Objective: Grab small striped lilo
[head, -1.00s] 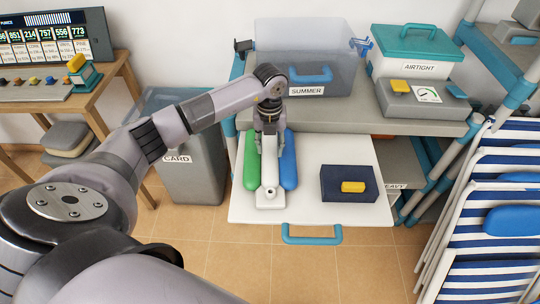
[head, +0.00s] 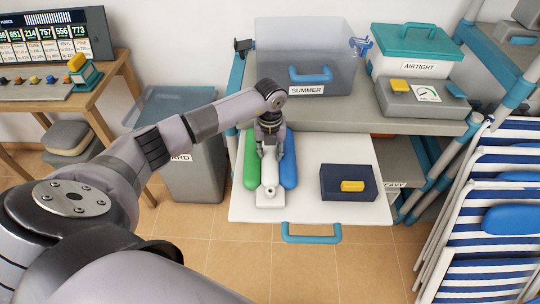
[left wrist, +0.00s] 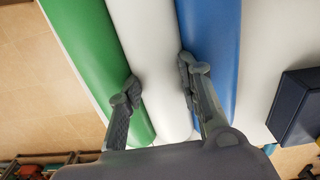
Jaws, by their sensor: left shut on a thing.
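The small striped lilo (head: 251,165) lies on a white pulled-out shelf (head: 310,200). It has a green tube, a white middle tube and a blue tube side by side, with a white valve end toward the front. My left gripper (head: 270,153) points down over the lilo, its fingers on the white middle tube. In the left wrist view the two fingers (left wrist: 158,88) sit on either side of the white tube of the lilo (left wrist: 150,50), shut on it. My right gripper is in neither view.
A dark blue box (head: 340,190) with a yellow handle stands right of the lilo on the shelf. The SUMMER bin (head: 300,60) and AIRTIGHT box (head: 400,65) stand on the shelf above. A grey bin (head: 190,180) is at the left, striped folded chairs (head: 500,210) at the right.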

